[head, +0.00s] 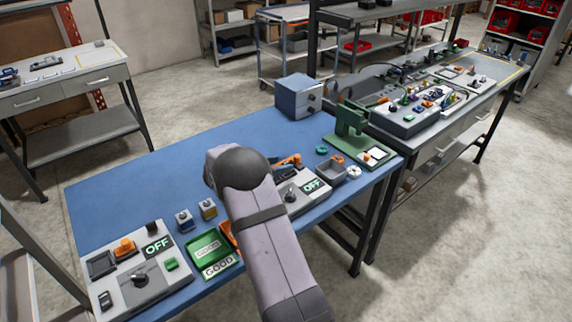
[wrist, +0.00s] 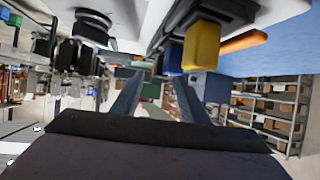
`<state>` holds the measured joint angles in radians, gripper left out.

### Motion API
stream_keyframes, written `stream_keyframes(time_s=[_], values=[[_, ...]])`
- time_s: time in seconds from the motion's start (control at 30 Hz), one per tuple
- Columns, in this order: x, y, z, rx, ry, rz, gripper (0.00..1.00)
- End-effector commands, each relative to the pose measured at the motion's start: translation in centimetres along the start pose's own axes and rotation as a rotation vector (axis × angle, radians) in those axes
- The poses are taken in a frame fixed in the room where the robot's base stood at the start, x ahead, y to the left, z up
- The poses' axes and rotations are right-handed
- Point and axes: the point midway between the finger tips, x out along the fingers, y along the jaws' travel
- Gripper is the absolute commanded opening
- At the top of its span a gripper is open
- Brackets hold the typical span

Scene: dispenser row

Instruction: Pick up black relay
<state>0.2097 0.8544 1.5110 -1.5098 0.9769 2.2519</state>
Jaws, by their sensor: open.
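I cannot surely pick out the black relay. A small black piece (head: 152,227) stands at the back of the left control panel in the head view, and may be it.
The left control panel (head: 150,290) reads OFF. A green tray (head: 198,262) and a GOOD label lie beside it. Right of my arm are another OFF panel (head: 305,203), a grey bin (head: 332,172) and a green press (head: 350,130). The table's back left (head: 120,185) is clear.

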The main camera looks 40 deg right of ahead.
Motion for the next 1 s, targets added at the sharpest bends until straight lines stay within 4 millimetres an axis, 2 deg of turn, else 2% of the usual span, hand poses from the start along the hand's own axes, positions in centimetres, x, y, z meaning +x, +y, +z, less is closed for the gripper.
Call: stream_keyframes(time_s=[0.2,0.5,0.57,0.67,0.7,1.0], values=[[1.9,0.1,-0.1,0.000,-0.001,0.001,0.40],[2.3,0.0,0.0,0.001,-0.001,0.000,0.40],[2.3,0.0,0.0,0.001,-0.001,0.000,0.28],[2.3,0.0,0.0,0.001,-0.001,0.000,0.04],[2.3,0.0,0.0,0.001,-0.001,0.000,0.00],[2.2,0.0,0.0,0.000,-0.001,-0.001,0.00]])
